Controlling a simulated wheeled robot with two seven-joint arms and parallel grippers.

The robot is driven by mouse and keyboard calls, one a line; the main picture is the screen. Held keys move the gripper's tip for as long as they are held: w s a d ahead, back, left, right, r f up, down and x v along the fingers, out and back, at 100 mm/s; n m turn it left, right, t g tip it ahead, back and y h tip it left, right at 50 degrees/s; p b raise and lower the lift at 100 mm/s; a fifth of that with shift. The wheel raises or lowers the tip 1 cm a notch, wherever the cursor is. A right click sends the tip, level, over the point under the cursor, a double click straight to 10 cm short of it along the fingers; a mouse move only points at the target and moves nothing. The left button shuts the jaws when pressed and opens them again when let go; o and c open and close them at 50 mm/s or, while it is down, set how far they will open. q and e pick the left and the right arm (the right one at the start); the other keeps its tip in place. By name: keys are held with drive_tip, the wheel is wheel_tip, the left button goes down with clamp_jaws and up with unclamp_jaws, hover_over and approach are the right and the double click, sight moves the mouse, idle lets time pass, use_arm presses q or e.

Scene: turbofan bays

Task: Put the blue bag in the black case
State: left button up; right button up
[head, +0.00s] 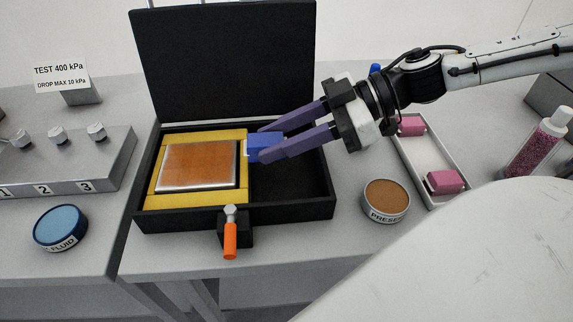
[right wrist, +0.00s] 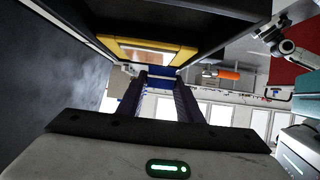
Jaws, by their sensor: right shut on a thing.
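The blue bag (head: 268,143) is a small blue block with a pale edge on its left side. My right gripper (head: 262,142) is shut on it with two purple fingers, which reach in from the right. The bag also shows between the fingers in the right wrist view (right wrist: 160,72). The black case (head: 290,212) stands open on the table with its lid upright at the back. The bag is over the case's dark right part, beside the yellow insert; whether it touches the floor I cannot tell. My left gripper is not in view.
The yellow insert (head: 198,200) holds a brown-topped metal block (head: 198,165). An orange-handled latch (head: 230,240) is on the case front. A brown round tin (head: 386,200) and a white tray (head: 436,165) with pink bags lie to the right, a blue tin (head: 60,228) to the left.

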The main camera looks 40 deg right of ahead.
hover_over(280, 185)
wheel_tip(280, 185, down, 4)
drive_tip(key=shift+f, duration=0.25)
drive_tip(key=shift+f+b, duration=0.4)
drive_tip(key=shift+f, duration=0.2)
wheel_tip(280, 185, down, 3)
drive_tip(key=shift+r+b, duration=0.1)
drive_tip(key=shift+b, duration=0.3)
drive_tip(key=shift+r, duration=0.1)
drive_tip(key=o, duration=0.6)
drive_tip(key=shift+f, duration=0.25)
drive_tip(key=o, duration=0.4)
drive_tip(key=shift+o, duration=0.2)
drive_tip(key=shift+r, duration=0.1)
